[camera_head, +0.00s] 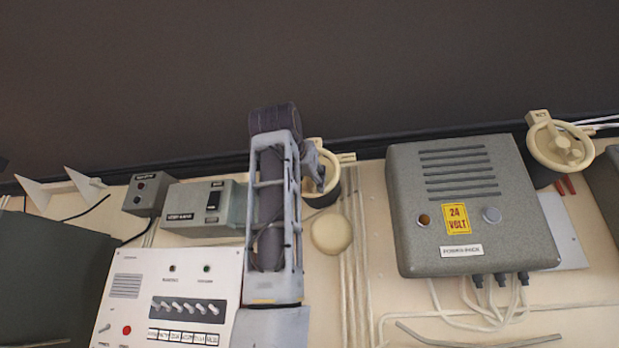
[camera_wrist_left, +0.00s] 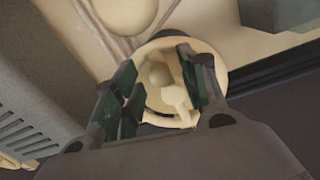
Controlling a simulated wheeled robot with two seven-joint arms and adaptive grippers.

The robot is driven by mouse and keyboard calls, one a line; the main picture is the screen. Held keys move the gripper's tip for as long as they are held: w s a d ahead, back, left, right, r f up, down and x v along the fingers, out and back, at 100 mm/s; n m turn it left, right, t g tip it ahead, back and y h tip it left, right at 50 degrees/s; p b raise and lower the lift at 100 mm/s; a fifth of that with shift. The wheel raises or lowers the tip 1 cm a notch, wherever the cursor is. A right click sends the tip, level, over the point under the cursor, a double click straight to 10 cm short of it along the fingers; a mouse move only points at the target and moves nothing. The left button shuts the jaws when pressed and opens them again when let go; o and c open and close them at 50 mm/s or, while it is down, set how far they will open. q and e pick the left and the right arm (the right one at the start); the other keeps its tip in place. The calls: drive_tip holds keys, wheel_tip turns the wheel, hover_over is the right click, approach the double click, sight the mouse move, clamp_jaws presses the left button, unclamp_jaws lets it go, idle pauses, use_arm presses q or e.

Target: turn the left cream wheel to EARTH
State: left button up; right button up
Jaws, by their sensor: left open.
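The left cream wheel (camera_head: 330,182) is mounted on the cream panel, and my left arm and gripper cover part of it in the head view. In the left wrist view the wheel (camera_wrist_left: 217,72) shows as a cream ring with a hub and a spoke. My left gripper (camera_wrist_left: 160,92) is open, with one dark green finger on each side of the hub. I cannot tell whether the fingers touch the wheel. In the head view the gripper (camera_head: 314,168) is at the wheel. The wheel's label is too small to read. My right gripper is not in view.
A grey 24 VOLT box (camera_head: 470,205) stands right of the wheel, and a second cream wheel (camera_head: 560,146) is farther right. A round cream knob (camera_head: 332,233) lies below the left wheel. A white switch panel (camera_head: 170,300) and grey boxes (camera_head: 203,208) are on the left.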

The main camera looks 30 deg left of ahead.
use_arm(q)
drive_tip(key=shift+w, duration=0.3)
clamp_jaws()
idle(0.3)
